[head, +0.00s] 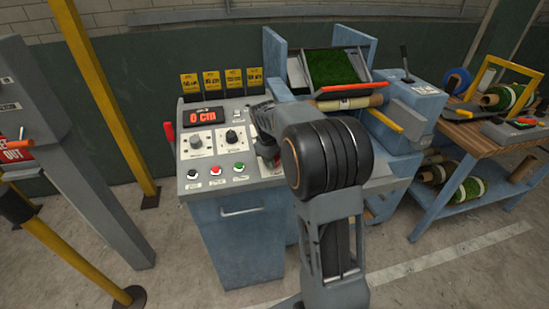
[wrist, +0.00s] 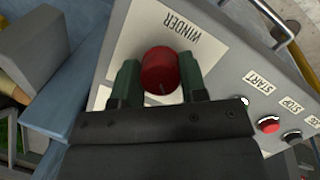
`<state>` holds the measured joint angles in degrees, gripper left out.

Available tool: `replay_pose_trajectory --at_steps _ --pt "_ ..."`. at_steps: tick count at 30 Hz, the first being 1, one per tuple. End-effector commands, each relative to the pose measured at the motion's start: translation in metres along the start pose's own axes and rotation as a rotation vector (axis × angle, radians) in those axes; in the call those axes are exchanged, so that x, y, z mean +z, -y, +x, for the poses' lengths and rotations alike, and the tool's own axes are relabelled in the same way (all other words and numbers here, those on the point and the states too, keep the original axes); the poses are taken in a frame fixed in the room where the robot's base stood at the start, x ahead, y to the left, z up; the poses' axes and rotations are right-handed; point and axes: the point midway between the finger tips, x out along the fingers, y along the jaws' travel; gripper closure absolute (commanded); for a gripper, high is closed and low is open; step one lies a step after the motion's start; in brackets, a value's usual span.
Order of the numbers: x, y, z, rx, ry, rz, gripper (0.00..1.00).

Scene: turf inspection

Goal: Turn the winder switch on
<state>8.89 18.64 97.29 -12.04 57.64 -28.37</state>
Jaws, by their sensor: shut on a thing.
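The winder switch is a red round knob (wrist: 160,72) on a light panel beside the printed word WINDER, in the wrist view. My gripper (wrist: 160,85) has its two green-tipped fingers on either side of the knob, shut on it. In the head view, my gripper (head: 268,152) is at the right part of the control console (head: 235,205), and my arm hides most of the switch there. The knob's exact on or off position cannot be told.
The console carries a red display reading 0 cm (head: 203,117), dark knobs and a row of push buttons (head: 213,171). A turf machine (head: 335,68) is behind, and a wooden table (head: 490,140) is at the right.

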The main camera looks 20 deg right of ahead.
Motion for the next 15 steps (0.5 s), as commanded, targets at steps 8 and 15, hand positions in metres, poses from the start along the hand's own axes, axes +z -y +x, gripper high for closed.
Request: replay_pose_trajectory --at_steps 8,15 --pt "0.0000 0.0001 -0.0003 -0.002 0.000 0.005 0.84" --pt "0.0003 -0.0003 -0.0008 -0.025 0.001 0.085 0.84"
